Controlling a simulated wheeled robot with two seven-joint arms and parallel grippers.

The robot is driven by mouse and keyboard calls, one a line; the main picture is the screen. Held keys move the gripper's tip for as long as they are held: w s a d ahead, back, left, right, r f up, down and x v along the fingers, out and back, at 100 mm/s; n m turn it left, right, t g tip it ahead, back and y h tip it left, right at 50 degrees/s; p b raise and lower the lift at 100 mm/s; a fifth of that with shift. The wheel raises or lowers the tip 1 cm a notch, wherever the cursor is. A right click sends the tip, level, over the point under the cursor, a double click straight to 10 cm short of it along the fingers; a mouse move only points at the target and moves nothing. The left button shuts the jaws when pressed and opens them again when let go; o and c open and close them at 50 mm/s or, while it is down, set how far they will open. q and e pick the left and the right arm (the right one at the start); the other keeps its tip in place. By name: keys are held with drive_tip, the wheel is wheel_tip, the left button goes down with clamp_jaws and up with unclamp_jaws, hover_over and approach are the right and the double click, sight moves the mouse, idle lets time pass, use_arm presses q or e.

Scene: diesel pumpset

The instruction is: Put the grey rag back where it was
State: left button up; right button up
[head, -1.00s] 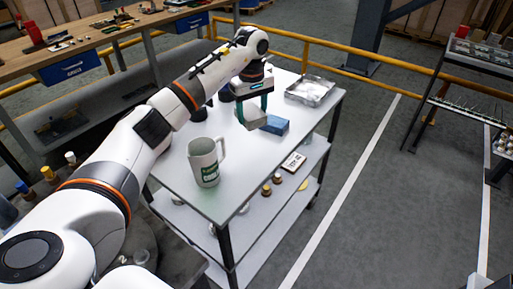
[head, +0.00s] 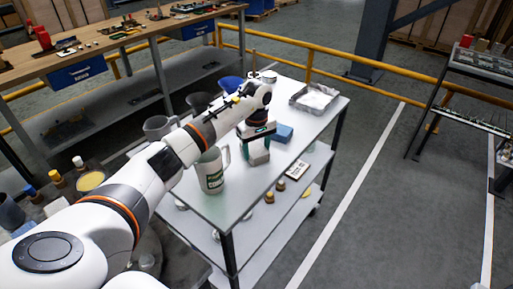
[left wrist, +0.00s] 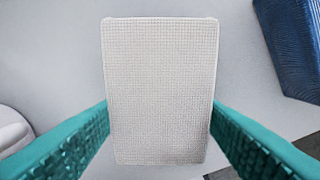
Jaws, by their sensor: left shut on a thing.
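The grey rag (head: 258,157) is a pale, woven, folded block. My left gripper (head: 257,148) is shut on it, over the top of the white cart (head: 232,205). In the left wrist view the rag (left wrist: 160,90) fills the middle between the two teal fingers. I cannot tell whether its underside touches the cart top. A blue block-like cloth (head: 283,133) lies just behind and right of it, and shows at the upper right of the left wrist view (left wrist: 292,45). My right gripper is not in view.
A yellow rail (head: 360,78) runs behind.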

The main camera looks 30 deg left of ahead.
sight(257, 150)
use_arm(q)
drive_tip(key=o, duration=0.4)
drive_tip(key=shift+f, duration=0.1)
drive_tip(key=o, duration=0.5)
drive_tip(key=shift+r, duration=0.3)
wheel_tip(257, 150, up, 12)
drive_tip(key=shift+f+b, duration=0.15)
drive_tip(key=shift+b, duration=0.7)
